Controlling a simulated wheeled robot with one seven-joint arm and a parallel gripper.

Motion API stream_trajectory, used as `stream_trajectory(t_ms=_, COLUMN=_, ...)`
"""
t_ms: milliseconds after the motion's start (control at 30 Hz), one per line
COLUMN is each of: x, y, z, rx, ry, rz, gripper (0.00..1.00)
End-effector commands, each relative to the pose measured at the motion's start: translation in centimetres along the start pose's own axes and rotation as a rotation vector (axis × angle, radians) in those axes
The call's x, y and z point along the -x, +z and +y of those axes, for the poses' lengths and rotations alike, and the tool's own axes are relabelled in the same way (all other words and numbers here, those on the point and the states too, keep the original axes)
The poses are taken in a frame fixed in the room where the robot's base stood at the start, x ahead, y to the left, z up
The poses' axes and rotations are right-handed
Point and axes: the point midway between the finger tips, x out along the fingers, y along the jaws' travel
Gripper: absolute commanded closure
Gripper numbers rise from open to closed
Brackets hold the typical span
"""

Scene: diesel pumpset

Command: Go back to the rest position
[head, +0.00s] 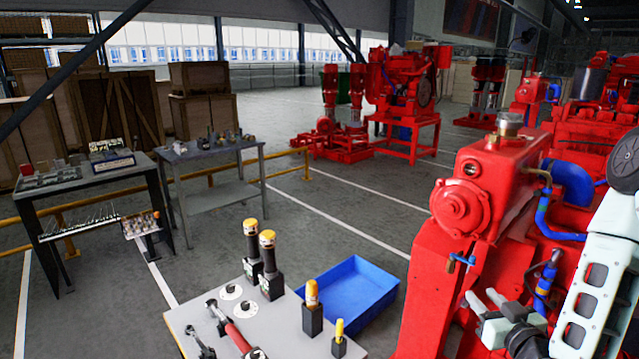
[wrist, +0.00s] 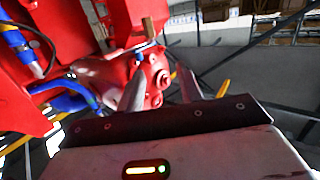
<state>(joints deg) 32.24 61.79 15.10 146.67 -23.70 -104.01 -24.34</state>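My gripper (head: 483,296) is at the lower right of the head view, in front of the red diesel pumpset (head: 462,200). In the wrist view, the two grey fingers of my gripper (wrist: 162,78) stand apart with nothing held between them. The red round housing of the pumpset (wrist: 105,75) shows beyond and between the fingers. I cannot tell how far the fingertips are from it. My arm reaches in from the right side of the head view.
A grey table (head: 285,325) with yellow-topped items and a red-handled tool stands at the front. A blue bin (head: 352,292) is beside it. Two workbenches (head: 75,180) (head: 215,152) stand at left. The floor beyond (head: 340,205) is clear.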

Motion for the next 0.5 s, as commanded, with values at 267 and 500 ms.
stream_trajectory(t_ms=267, x=-2.0, y=1.2, z=-10.7, rx=0.118, ry=-0.300, rz=-0.340, gripper=0.64)
stream_trajectory(t_ms=500, x=1.9, y=1.5, z=-18.0, rx=0.224, ry=-0.450, rz=-0.659, gripper=0.64)
